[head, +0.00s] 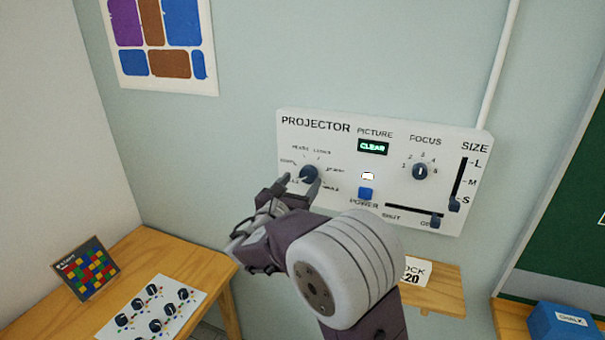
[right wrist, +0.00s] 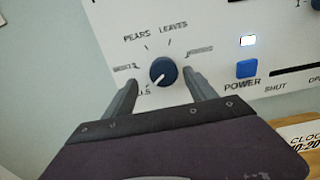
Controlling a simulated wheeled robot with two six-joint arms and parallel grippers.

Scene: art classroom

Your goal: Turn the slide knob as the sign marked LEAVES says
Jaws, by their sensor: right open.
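The slide knob (head: 309,173) is a dark blue round knob on the white PROJECTOR panel (head: 300,205). In the right wrist view the knob (right wrist: 163,71) has a white pointer mark aimed down-left, toward a partly hidden label ending in LS. The LEAVES label (right wrist: 173,26) is above the knob, slightly right, with PEARS (right wrist: 137,36) to its left. My right gripper (head: 303,184) is open, one finger on each side of the knob; in the right wrist view the gripper (right wrist: 160,79) shows gaps beside it. My left gripper is not in view.
The panel also has a blue POWER button (head: 365,193), a FOCUS knob (head: 420,171), a SIZE slider (head: 455,204), a SHUT slider (head: 436,221) and a PICTURE display reading CLEAR (head: 372,147). A wooden table (head: 200,275) stands lower left. A CLOCK card (head: 414,271) lies below the panel.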

